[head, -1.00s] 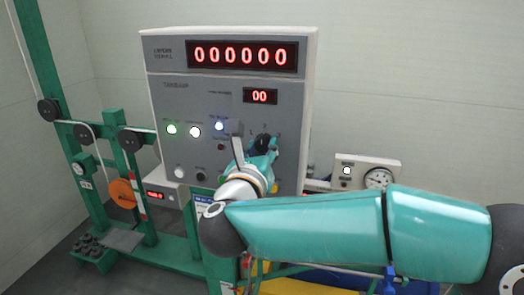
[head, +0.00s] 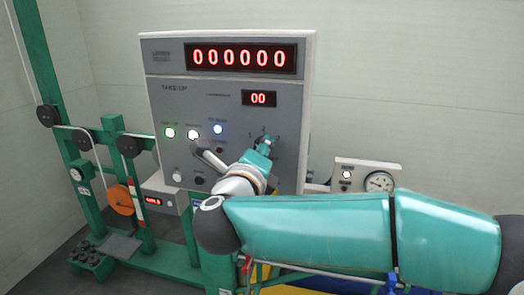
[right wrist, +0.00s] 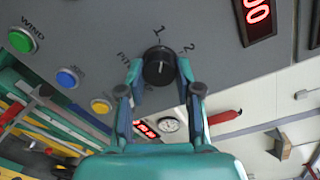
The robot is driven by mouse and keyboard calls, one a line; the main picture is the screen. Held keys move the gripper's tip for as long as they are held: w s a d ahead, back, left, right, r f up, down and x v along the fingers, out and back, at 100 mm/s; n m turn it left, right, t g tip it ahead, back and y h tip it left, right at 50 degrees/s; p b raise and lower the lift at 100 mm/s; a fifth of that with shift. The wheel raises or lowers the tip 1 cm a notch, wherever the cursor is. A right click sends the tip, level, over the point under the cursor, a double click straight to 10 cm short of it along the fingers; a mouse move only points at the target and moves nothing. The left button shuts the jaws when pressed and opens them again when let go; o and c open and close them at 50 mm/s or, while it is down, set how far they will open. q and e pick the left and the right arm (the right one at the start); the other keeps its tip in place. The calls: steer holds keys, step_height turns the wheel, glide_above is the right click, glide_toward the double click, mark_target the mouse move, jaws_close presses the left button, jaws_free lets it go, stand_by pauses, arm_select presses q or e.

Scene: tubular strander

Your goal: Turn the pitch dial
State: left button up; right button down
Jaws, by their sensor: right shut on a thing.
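The pitch dial (right wrist: 158,66) is a round black knob with a light pointer line on the grey take-up panel (head: 220,110). In the right wrist view it sits between the two fingers of my right gripper (right wrist: 159,70), with the printed marks 1 and 2 beyond it. The pointer line's exact setting is hard to tell. In the head view my right gripper (head: 264,148) is at the dial and hides most of it; the scale marks show just above. The right gripper is shut on the dial. My left gripper is not in view.
A red counter (head: 240,58) reads 000000 and a small display (head: 259,98) reads 00. Lit green, white and blue lamps (head: 218,129) are left of the dial. A gauge box (head: 365,176) stands at right, the green frame (head: 115,180) at left.

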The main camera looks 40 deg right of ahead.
steer(key=shift+n, duration=0.9)
steer(key=shift+f, duration=0.1)
steer(key=c, duration=0.8)
jaws_free()
steer(key=shift+w+a, duration=0.1)
steer(key=v, duration=1.2)
steer(key=shift+w, duration=0.1)
